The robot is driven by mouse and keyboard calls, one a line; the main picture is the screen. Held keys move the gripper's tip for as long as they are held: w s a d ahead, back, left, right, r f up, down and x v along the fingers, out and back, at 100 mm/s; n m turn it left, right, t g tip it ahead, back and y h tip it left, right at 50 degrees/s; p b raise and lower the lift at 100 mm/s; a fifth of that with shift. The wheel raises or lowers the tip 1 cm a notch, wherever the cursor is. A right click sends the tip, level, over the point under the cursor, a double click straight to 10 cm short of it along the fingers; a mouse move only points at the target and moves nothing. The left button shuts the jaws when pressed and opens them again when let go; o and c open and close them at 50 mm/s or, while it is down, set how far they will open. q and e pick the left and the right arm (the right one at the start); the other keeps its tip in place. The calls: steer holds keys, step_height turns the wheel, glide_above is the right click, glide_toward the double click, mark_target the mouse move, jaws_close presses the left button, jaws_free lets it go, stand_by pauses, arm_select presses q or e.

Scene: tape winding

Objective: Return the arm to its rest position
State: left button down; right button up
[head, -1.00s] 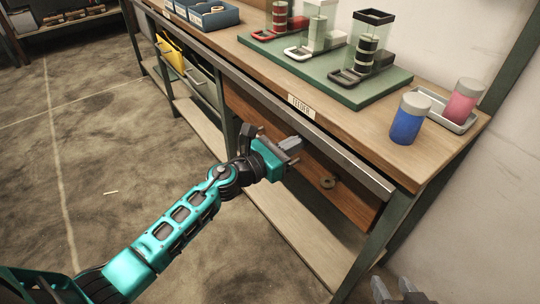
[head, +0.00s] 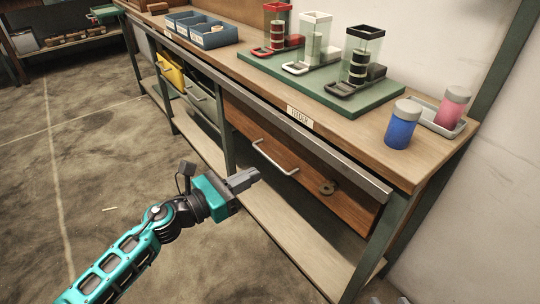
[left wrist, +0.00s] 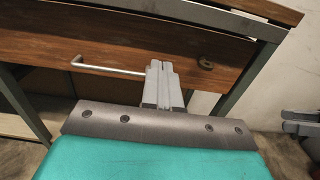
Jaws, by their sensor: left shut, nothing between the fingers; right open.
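My left gripper (head: 257,175) is shut and empty, in front of the wooden bench and apart from it. Its teal arm comes in from the lower left of the head view. In the left wrist view, its closed grey fingers (left wrist: 163,84) point toward the wooden drawer (left wrist: 110,42), with a gap in between. The drawer's silver handle (head: 275,160) is free of the fingers. Only the tips of my right gripper (head: 389,301) show at the bottom edge of the head view; they stand apart.
The bench top (head: 412,165) holds a green board (head: 375,106) with several dispensers, blue bins (head: 222,38), a blue jar (head: 401,130) and a pink jar (head: 452,108). A lower shelf (head: 285,240) runs under the drawer.

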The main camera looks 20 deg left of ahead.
arm_select(q)
steer(key=s+d+f+m+g+y, duration=0.25)
steer(key=s+f+m, duration=0.35)
steer(key=m, duration=1)
steer(key=s+d+f+m+g+y, duration=0.3)
steer(key=s+m, duration=0.6)
steer(key=m, duration=0.7)
steer(key=s+a+r+y+p, duration=0.1)
steer(key=a+r+p, duration=0.1)
steer(key=r+p, duration=0.4)
steer(key=a+r+t+y+p, duration=0.1)
steer(key=r+p, duration=0.5)
steer(key=p, duration=0.8)
steer(key=shift+s+a+r, duration=0.25)
steer(key=shift+s+a, duration=0.1)
arm_select(e)
steer(key=s+d+r+h, duration=0.1)
steer(key=d+r, duration=0.3)
steer(key=r, duration=0.9)
steer(key=shift+s+r+h, duration=0.25)
steer(key=shift+s+h, duration=0.05)
steer(key=shift+s, duration=0.25)
arm_select(q)
steer(key=shift+f+y, duration=0.1)
steer(key=shift+y, duration=0.15)
steer(key=shift+w, duration=0.1)
arm_select(e)
steer(key=shift+c, duration=0.5)
